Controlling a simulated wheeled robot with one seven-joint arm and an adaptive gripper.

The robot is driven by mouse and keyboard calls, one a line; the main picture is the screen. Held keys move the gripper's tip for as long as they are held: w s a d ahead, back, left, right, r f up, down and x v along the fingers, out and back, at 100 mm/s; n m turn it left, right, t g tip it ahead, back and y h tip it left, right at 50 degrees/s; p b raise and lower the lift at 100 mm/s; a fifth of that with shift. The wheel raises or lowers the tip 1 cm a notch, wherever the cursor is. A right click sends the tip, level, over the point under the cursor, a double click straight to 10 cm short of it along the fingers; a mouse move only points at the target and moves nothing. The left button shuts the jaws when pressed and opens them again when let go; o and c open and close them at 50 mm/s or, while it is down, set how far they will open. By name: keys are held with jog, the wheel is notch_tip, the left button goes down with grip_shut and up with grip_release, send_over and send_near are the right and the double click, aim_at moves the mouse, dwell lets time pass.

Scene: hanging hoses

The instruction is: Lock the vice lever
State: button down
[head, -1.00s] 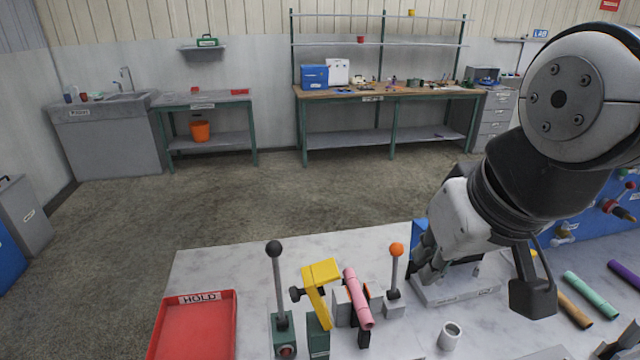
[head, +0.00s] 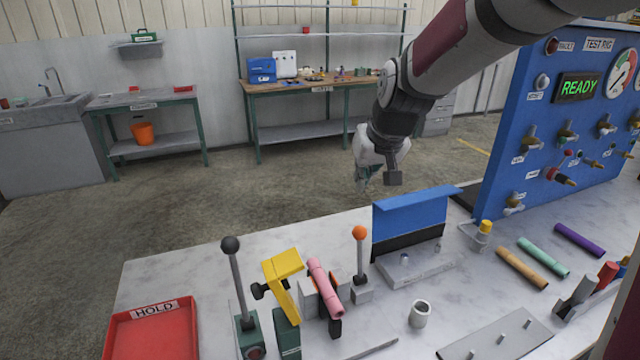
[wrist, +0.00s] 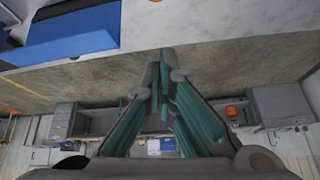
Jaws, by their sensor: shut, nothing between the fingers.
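The vice (head: 310,295) stands on the near bench and holds a pink hose (head: 325,287) at a tilt. A grey lever with an orange ball knob (head: 360,233) stands upright just right of it. Another lever with a black ball knob (head: 231,245) stands upright to the left, on a green base, beside a yellow clamp-like part (head: 284,270). My gripper (head: 362,184) is beyond the bench's far edge, above the floor, apart from both levers. In the wrist view its fingers (wrist: 165,62) are together at the tips and empty.
A blue-and-black bracket (head: 415,222) stands on the bench between my gripper and the near right side. The blue test rig (head: 560,110) reads READY. A red HOLD tray (head: 155,335), a small cup (head: 419,314) and loose hoses (head: 543,256) lie around.

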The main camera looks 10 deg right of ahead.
jog(key=shift+w+d+f, duration=0.5)
jog(key=shift+w+f, duration=0.2)
jog(key=shift+w, duration=0.15)
notch_tip(320, 180, down, 9)
jog(key=w+p, duration=0.1)
jog(key=shift+a+f, duration=0.2)
